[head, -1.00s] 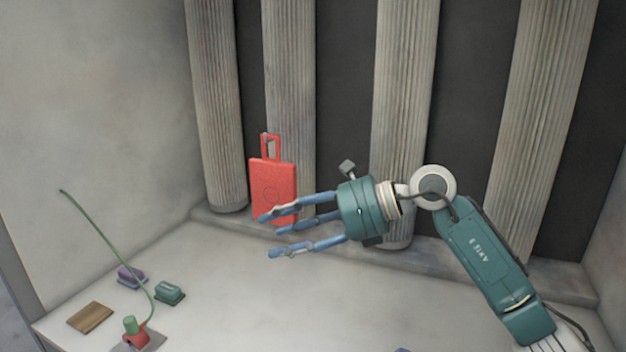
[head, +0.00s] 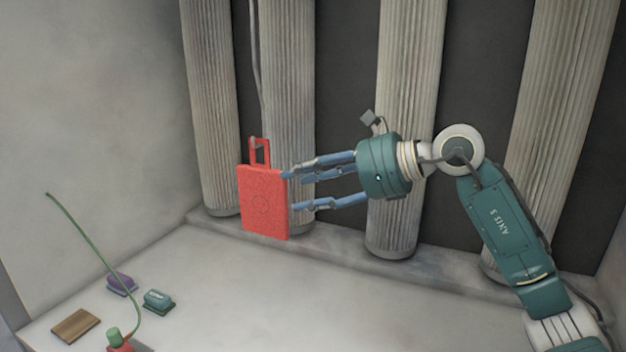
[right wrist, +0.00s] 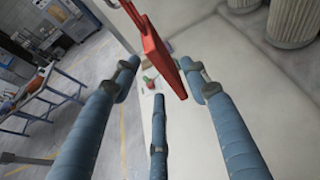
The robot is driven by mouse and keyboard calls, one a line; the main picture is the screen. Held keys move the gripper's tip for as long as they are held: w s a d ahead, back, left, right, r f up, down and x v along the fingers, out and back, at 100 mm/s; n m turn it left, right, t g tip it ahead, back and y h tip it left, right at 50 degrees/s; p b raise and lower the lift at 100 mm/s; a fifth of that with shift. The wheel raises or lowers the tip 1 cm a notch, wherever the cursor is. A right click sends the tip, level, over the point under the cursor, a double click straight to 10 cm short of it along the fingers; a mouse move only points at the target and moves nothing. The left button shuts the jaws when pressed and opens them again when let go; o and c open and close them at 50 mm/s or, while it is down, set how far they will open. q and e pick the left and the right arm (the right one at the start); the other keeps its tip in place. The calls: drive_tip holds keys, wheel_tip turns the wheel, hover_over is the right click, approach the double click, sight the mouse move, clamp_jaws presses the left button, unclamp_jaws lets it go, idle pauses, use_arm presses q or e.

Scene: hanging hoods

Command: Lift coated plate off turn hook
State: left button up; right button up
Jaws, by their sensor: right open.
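The red coated plate (head: 264,203) hangs upright in the head view, its slotted handle (head: 260,152) at the top. A thin grey rod (head: 256,70) comes down to the handle; the hook's end is too small to make out. My right gripper (head: 291,190) is open, its blue fingers pointing left at the plate's right edge. In the right wrist view the plate (right wrist: 161,55) shows edge-on between the spread fingertips (right wrist: 160,80) of the right gripper. I cannot tell whether any finger touches it. My left gripper is not in view.
Ribbed grey columns (head: 412,130) stand behind the plate and arm. On the pale worktop (head: 260,300), at lower left, are a wooden block (head: 76,326), a purple block (head: 122,284), a teal block (head: 158,301) and a green wand (head: 95,247). The middle of the worktop is clear.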

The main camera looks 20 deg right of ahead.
sight(282, 188)
drive_tip(key=shift+w, duration=0.15)
drive_tip(key=shift+w+a, duration=0.15)
drive_tip(key=shift+a, duration=0.15)
drive_tip(key=p+x, duration=0.1)
drive_tip(key=x, duration=0.1)
drive_tip(key=p+x, duration=0.1)
drive_tip(key=x, duration=0.1)
drive_tip(key=shift+a+r, duration=0.15)
drive_tip(key=shift+a, duration=0.2)
drive_tip(key=p+x, duration=0.2)
drive_tip(key=x, duration=0.2)
drive_tip(key=shift+w+a+f, duration=0.1)
drive_tip(key=shift+w+f, duration=0.2)
drive_tip(key=shift+f, duration=0.05)
drive_tip(key=shift+w+a+f, duration=0.15)
drive_tip(key=shift+w+a, duration=0.05)
drive_tip(key=shift+a, duration=0.05)
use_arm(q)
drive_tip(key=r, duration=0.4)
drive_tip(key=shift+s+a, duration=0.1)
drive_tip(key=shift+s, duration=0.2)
use_arm(e)
clamp_jaws()
